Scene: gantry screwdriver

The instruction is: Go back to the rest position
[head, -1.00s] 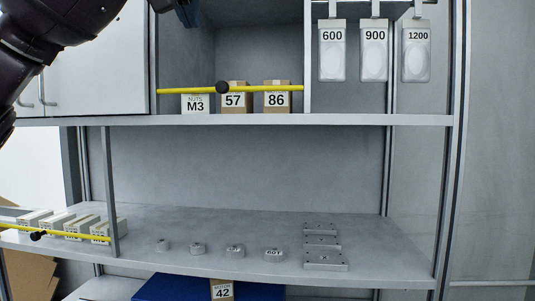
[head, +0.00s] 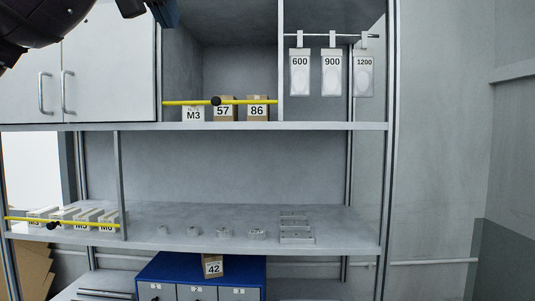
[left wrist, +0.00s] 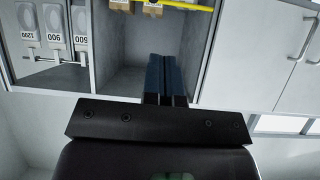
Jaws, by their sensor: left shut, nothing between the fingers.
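My left gripper (head: 168,14) shows at the top edge of the head view, partly cut off, with my dark arm coming in from the left. In the left wrist view its two blue fingers (left wrist: 166,78) lie side by side, shut, with nothing held. It appears in front of the upper cabinet, apart from the shelves and boxes. My right gripper is in neither view.
A shelf rack holds boxes (head: 257,108) behind a yellow bar (head: 240,102) and hanging bags (head: 331,77). Small parts and stacked plates (head: 296,237) lie on the middle shelf (head: 340,226). A blue drawer unit (head: 200,268) stands below. The right side shows bare wall.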

